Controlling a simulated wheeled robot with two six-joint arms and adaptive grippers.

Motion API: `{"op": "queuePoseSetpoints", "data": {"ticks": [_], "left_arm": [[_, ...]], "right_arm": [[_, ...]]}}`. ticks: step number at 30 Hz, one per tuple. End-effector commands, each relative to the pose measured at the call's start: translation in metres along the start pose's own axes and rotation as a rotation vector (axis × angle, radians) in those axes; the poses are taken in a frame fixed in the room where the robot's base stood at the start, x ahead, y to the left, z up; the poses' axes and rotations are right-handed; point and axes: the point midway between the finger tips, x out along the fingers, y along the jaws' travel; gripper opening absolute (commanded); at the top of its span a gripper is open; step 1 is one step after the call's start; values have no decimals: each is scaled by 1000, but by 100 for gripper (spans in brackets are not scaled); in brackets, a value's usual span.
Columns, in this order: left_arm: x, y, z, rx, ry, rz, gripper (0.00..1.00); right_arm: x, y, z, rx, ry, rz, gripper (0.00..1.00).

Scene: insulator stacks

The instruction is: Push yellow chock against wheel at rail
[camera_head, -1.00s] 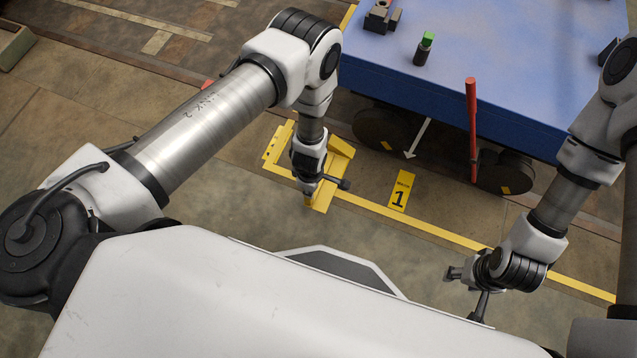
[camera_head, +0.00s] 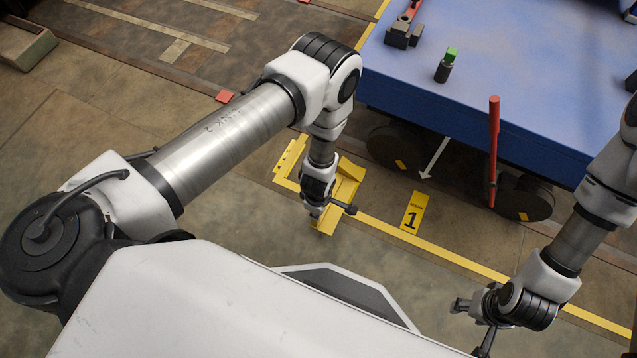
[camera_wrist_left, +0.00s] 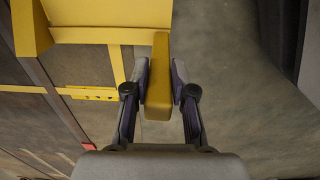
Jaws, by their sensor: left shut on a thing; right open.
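The yellow chock (camera_head: 346,187) is on the floor near the rail, left of the dark cart wheels. In the left wrist view its yellow body (camera_wrist_left: 110,14) fills the top left. My left gripper (camera_head: 315,217) is at the chock's near side, and part of the chock is hidden behind it. In the left wrist view its fingers (camera_wrist_left: 160,92) are shut on a yellow bar-like handle of the chock. The nearer wheel (camera_head: 393,149) under the cart is dark with a yellow mark, apart from the chock. My right gripper (camera_head: 474,322) is open and empty at the lower right.
The blue cart deck (camera_head: 470,90) carries a green-topped cylinder (camera_head: 446,66). A red lever (camera_head: 493,150) stands beside the second wheel (camera_head: 523,197). A yellow plate marked 1 (camera_head: 414,212) lies on the floor beside a yellow line (camera_head: 450,256). The floor between chock and wheel looks clear.

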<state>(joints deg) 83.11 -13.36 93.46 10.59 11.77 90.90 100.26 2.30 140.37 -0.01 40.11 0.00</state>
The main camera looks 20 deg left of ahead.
Motion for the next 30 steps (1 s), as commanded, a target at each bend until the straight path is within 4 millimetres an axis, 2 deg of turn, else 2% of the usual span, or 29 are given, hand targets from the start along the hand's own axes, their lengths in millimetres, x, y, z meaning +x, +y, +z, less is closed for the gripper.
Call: {"op": "queuePoseSetpoints", "data": {"ticks": [1, 8, 20, 30], "left_arm": [[10, 1, 0, 0, 0, 3, 0], [32, 0, 0, 0, 0, 3, 0], [58, 0, 0, 0, 0, 3, 0], [57, 25, 0, 0, 0, 5, 0]], "right_arm": [[11, 0, 0, 0, 0, 0, 51], [35, 0, 0, 0, 0, 0, 51], [63, 0, 0, 0, 0, 0, 51], [82, 1, 0, 0, 0, 0, 51]]}}
